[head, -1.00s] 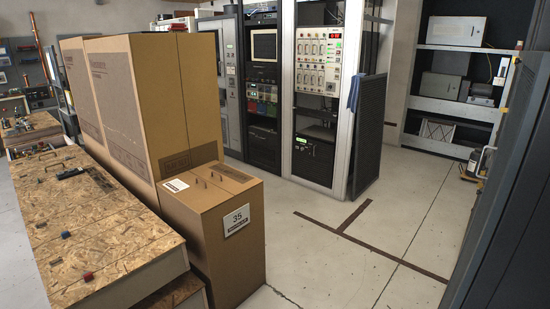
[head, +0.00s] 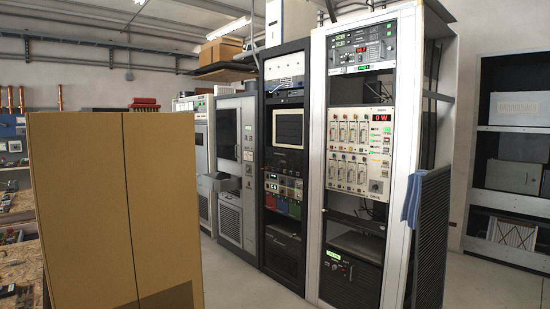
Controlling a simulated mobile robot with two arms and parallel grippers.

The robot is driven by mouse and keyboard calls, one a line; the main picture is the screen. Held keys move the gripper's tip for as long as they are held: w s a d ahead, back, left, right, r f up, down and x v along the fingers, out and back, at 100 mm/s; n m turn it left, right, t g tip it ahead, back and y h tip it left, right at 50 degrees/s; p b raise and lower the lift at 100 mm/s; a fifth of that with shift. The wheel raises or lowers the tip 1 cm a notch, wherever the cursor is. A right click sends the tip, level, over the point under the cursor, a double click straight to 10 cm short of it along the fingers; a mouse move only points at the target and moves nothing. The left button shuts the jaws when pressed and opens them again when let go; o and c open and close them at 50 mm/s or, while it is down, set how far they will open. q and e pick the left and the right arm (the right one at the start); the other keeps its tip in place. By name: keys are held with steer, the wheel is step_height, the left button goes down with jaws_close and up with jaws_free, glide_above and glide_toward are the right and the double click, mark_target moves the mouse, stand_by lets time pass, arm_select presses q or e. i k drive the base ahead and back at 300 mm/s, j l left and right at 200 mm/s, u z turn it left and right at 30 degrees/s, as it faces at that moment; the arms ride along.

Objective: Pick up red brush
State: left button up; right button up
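I cannot make out a red brush for certain in the head view. A red object (head: 144,104) shows at the back left above the tall cardboard box (head: 115,200); it is too small to tell what it is. Small items lie on the chipboard workbench (head: 22,268) at the left edge, and the box hides much of that side. Neither of my grippers is in view.
A black rack (head: 284,225) and a white-framed rack (head: 316,180) stand in the middle, with a dark mesh door (head: 432,235) and blue cloth (head: 411,198) at the right. Shelves (head: 512,205) stand at the far right. Some bare floor (head: 245,290) shows between box and racks.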

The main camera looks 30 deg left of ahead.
mark_target(146, 105)
steer(key=i+l+z, duration=0.15)
steer(key=i, duration=0.85)
steer(key=i+l+z, duration=0.15)
steer(key=i, duration=0.9)
